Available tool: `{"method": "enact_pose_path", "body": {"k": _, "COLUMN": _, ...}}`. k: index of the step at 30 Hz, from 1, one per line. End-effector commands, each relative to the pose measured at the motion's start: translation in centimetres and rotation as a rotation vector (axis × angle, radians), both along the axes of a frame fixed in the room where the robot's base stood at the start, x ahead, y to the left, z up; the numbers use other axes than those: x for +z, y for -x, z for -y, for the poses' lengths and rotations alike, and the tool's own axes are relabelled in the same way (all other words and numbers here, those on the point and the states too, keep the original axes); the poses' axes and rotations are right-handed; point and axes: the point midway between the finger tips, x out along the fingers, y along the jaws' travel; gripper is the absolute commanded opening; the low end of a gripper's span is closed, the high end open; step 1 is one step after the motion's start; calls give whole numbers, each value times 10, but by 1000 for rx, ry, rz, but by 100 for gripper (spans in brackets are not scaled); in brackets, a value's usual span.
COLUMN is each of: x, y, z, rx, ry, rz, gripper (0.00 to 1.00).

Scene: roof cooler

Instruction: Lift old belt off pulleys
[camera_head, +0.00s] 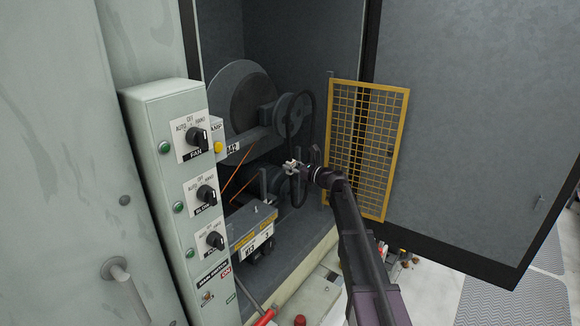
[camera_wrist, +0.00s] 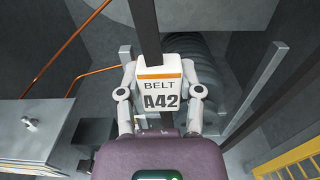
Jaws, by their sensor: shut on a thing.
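My gripper (camera_head: 291,167) is shut on the dark belt (camera_head: 297,130) inside the open cabinet. In the wrist view, my gripper (camera_wrist: 159,92) has its fingers on both sides of a white tag reading "BELT A42" (camera_wrist: 160,88) on the belt strand (camera_wrist: 147,30). The belt hangs in a long loop beside the upper pulley (camera_head: 291,111), its lower end near the motor (camera_head: 265,183). I cannot tell whether the belt still sits in the pulley grooves. The lower pulley is mostly hidden behind my gripper.
A yellow mesh guard (camera_head: 368,145) stands right of the belt, near the open door (camera_head: 465,120). A control post (camera_head: 175,180) with several knobs stands at left. A labelled box (camera_head: 252,232) sits below the motor.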

Motion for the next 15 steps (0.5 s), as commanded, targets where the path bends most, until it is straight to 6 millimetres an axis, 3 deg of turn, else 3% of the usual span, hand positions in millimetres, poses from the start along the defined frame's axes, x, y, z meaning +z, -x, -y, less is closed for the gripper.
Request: {"method": "enact_pose_path", "body": {"k": 15, "x": 1, "y": 10, "z": 12, "rx": 0, "ry": 0, "rz": 0, "gripper": 0}}
